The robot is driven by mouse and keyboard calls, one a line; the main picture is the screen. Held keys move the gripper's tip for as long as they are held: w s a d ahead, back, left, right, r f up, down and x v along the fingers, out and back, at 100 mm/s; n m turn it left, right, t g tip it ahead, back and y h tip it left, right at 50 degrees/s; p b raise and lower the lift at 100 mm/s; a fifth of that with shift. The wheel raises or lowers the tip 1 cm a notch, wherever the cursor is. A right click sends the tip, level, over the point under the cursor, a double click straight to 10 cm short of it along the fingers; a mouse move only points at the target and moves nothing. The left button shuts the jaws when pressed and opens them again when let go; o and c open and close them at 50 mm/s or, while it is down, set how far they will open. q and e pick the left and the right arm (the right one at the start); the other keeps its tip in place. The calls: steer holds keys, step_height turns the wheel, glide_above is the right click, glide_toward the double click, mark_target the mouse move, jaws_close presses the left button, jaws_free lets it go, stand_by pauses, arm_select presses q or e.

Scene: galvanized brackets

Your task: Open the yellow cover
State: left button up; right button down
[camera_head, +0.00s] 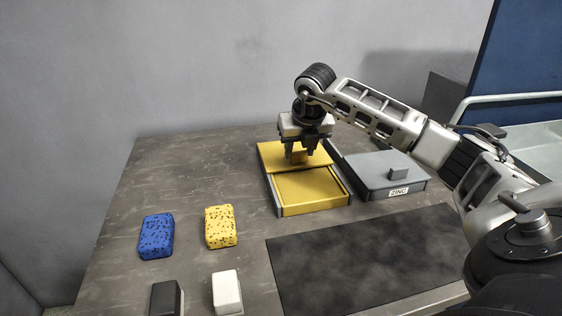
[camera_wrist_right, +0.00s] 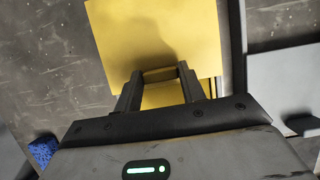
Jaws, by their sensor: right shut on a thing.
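The yellow cover (camera_head: 272,154) lies over the far part of a shallow yellow box with grey sides (camera_head: 318,209). The near part of the box is uncovered and shows its yellow inside, which looks empty. My right gripper (camera_head: 303,155) reaches down onto the cover and is shut on it, apparently by its handle. In the right wrist view, the yellow cover (camera_wrist_right: 150,35) fills the top middle, with the gripper's fingertips (camera_wrist_right: 159,76) on either side of a yellow part. My left gripper is not in view.
A grey box with a lid and a ZINC label (camera_head: 385,172) stands just right of the yellow box. A blue sponge (camera_head: 157,236), a yellow sponge (camera_head: 221,226), a white block (camera_head: 227,291) and a black block (camera_head: 164,298) lie at left. A dark mat (camera_head: 365,255) lies in front.

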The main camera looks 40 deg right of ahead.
steer(key=c, duration=0.8)
jaws_free()
steer(key=shift+c, duration=0.2)
steer(key=shift+r, duration=0.15)
steer(key=v, duration=1.5)
steer(key=shift+s+r+p, duration=0.15)
steer(key=shift+r+p, duration=0.15)
steer(key=shift+r, duration=0.05)
